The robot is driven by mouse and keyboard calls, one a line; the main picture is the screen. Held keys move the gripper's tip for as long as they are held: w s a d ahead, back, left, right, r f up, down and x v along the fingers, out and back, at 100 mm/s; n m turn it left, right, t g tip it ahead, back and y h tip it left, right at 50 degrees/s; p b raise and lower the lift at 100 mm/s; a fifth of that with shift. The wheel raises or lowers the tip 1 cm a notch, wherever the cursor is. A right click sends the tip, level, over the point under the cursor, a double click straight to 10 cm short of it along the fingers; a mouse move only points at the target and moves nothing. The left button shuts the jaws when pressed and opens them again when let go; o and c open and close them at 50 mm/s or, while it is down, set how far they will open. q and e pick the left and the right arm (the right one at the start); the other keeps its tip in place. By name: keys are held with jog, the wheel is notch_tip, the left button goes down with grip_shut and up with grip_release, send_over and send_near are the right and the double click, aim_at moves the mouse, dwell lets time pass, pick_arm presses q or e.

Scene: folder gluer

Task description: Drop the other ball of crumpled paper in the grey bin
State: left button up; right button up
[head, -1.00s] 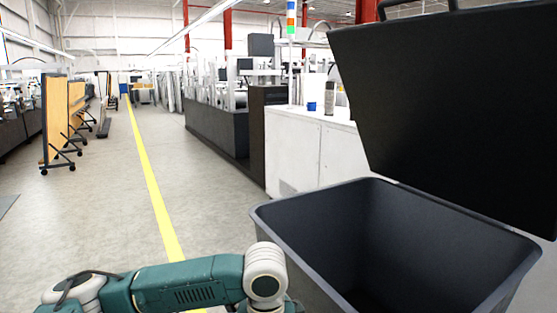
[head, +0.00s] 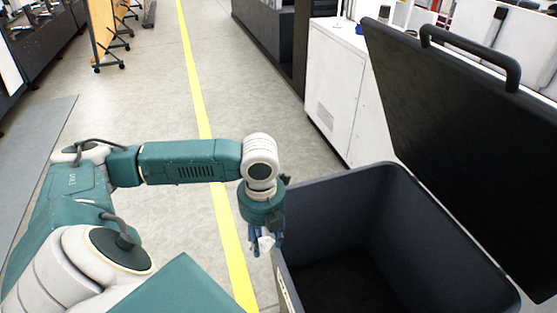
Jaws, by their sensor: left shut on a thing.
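The grey bin (head: 335,188) stands at the lower right with its dark lid (head: 455,130) swung up and open. The part of its inside that I see is dark, and I make out nothing in it. My left gripper (head: 264,246) points down just outside the bin's left rim. It is shut on a small white ball of crumpled paper (head: 265,242), which shows only partly between the fingers. My right gripper is not in view.
A white cabinet (head: 335,88) stands behind the bin. A yellow line (head: 190,65) runs along the clear grey floor (head: 155,100) to the left. The raised lid with its handle (head: 470,55) blocks the space at the right.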

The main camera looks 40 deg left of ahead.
pick_arm(q)
jog(key=shift+w+a+r+m+p, duration=0.1)
jog(key=shift+w+r+m+p, duration=0.15)
jog(key=shift+r, duration=0.15)
jog(key=shift+w+a+r+m+p, duration=0.15)
jog(key=shift+r+m, duration=0.1)
jog(key=shift+r, duration=0.15)
jog(key=shift+w+d, duration=0.2)
jog(key=shift+d, duration=0.05)
jog(key=w+d+f, duration=0.3)
jog(key=w+d, duration=0.4)
jog(key=w, duration=0.6)
jog(key=shift+d, duration=0.3)
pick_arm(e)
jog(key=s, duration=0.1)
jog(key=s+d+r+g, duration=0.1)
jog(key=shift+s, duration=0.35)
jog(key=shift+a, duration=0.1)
pick_arm(q)
jog(key=o, duration=0.9)
notch_tip(320, 180, up, 12)
